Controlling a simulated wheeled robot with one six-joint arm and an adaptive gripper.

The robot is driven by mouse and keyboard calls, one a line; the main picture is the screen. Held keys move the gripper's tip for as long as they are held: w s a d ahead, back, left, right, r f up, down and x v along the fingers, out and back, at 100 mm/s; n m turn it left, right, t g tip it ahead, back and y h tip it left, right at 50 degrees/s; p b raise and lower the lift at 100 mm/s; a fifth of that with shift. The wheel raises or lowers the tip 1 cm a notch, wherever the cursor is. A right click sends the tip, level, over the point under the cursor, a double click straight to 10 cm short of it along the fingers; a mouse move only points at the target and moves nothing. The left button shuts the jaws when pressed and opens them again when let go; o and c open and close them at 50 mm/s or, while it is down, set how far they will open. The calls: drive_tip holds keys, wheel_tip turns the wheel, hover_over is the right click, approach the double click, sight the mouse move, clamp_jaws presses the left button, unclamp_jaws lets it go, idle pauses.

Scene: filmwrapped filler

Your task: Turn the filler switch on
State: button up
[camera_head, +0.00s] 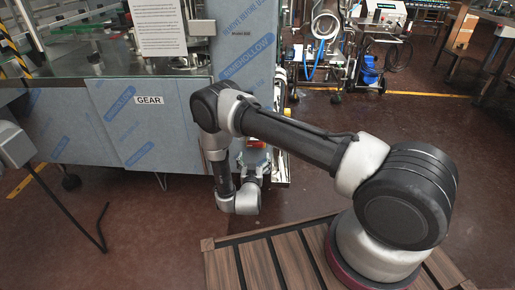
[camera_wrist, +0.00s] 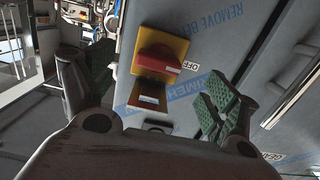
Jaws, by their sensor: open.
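The filler switch is a red rotary handle (camera_wrist: 160,58) on a yellow plate (camera_wrist: 178,43), mounted on the film-wrapped cabinet. Its handle lies roughly crosswise in the wrist view, with an "OFF" label by its right end. Nothing is between the fingers' pads in grip. The gripper's fingers are hard to make out in the head view.
The cabinet (camera_head: 150,115) with blue-lettered film and a "GEAR" label fills the left. A grey box on a thin stand (camera_head: 14,145) is at the far left. The red floor in front is largely clear.

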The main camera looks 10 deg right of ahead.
drive_tip(key=shift+t, duration=0.3)
drive_tip(key=x, duration=0.4)
drive_tip(key=r+x, duration=0.1)
drive_tip(key=x, duration=0.3)
drive_tip(key=shift+r, duration=0.25)
